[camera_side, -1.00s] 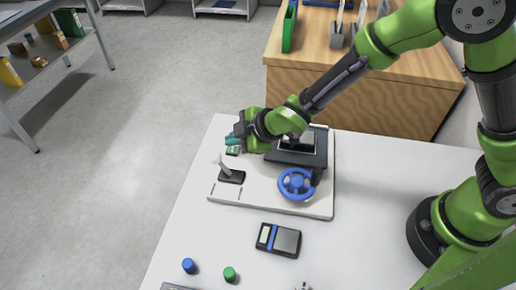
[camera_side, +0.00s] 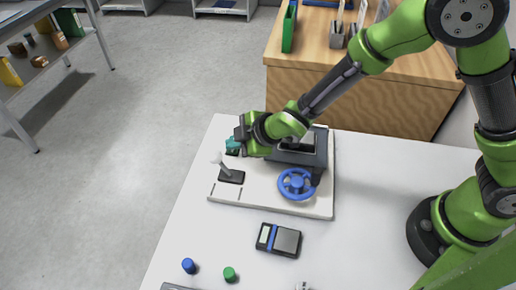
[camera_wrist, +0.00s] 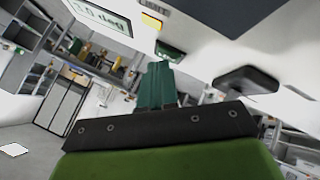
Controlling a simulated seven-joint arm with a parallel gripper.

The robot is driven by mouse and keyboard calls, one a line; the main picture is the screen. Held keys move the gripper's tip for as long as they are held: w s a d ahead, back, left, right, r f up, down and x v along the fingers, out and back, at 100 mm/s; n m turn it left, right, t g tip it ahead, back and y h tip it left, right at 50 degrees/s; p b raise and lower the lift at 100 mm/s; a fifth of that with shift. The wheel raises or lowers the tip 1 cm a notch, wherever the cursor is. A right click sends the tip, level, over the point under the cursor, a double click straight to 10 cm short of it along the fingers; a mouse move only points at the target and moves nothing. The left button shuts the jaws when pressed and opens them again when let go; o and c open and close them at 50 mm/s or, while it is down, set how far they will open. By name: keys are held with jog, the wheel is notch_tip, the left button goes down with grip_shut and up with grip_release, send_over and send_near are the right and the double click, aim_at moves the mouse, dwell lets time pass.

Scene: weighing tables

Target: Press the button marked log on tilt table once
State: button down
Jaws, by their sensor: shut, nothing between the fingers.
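The tilt table (camera_side: 262,203) is a white board with a blue handwheel (camera_side: 296,184), a dark raised platform (camera_side: 318,150) and a pale-knobbed lever on a dark base (camera_side: 231,177). My gripper (camera_side: 232,146) is shut and empty, with its teal fingers low over the board's far left corner. In the wrist view its fingertips (camera_wrist: 158,66) are beside a small dark green block or panel (camera_wrist: 170,51). A small yellow piece (camera_wrist: 151,21) lies a little further off. A display (camera_wrist: 98,15) ends in "3.0 deg". I cannot read a log mark, and contact with a button cannot be told.
A dark scale-like device with a blue stripe (camera_side: 279,240) lies in front of the board. A blue cylinder (camera_side: 188,266) and a green cylinder (camera_side: 229,274) stand near the front. A wooden desk (camera_side: 290,90) stands behind.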

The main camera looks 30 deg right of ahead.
aim_at(236, 152)
jog(key=shift+f, duration=0.15)
dwell(0.4)
jog(key=shift+r, duration=0.8)
jog(key=shift+r, duration=2.5)
